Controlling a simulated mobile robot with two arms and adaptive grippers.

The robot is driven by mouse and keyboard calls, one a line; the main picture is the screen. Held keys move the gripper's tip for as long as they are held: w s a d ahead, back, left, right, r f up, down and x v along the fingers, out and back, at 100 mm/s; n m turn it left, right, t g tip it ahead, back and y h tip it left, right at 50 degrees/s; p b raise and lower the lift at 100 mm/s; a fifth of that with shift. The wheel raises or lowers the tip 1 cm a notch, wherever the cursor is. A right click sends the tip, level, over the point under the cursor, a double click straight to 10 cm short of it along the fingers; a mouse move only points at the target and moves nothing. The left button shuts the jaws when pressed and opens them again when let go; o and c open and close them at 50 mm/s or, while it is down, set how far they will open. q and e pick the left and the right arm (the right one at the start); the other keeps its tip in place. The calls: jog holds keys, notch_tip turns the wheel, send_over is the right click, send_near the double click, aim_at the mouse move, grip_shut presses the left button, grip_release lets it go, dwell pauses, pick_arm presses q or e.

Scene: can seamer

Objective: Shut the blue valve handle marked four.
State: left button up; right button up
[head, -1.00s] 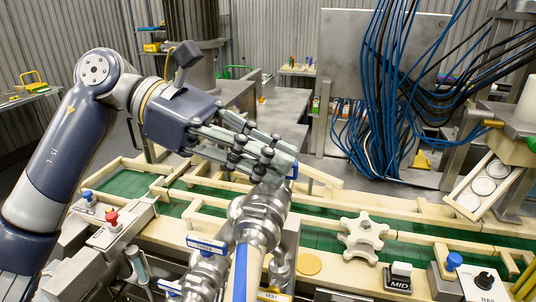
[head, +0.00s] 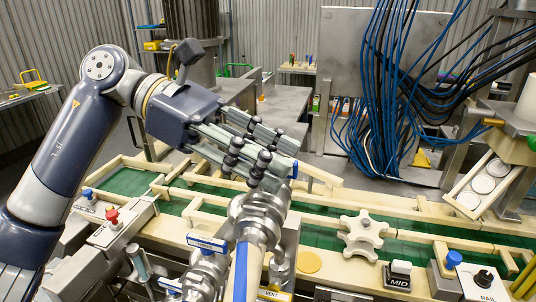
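My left gripper (head: 278,152) reaches in from the left, its fingers over the top of a steel valve body (head: 260,212). A small blue piece (head: 294,169) shows at the fingertips; it may be the end of a valve handle, mostly hidden by the fingers. I cannot tell whether the fingers touch or hold it. Another blue handle (head: 207,243) with a pale label sits on a lower valve to the left. A long blue-edged bar (head: 241,272) rises in the foreground. No mark reading four is legible. My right gripper is out of view.
A green conveyor (head: 320,238) with cream rails runs behind the valves. A cream star wheel (head: 363,235), a MID button box (head: 398,275) and a rail knob box (head: 484,282) stand right. A red button (head: 112,216) is left. Blue cables (head: 380,110) hang behind.

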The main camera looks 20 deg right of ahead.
pick_arm(q)
jog(key=v, duration=1.2)
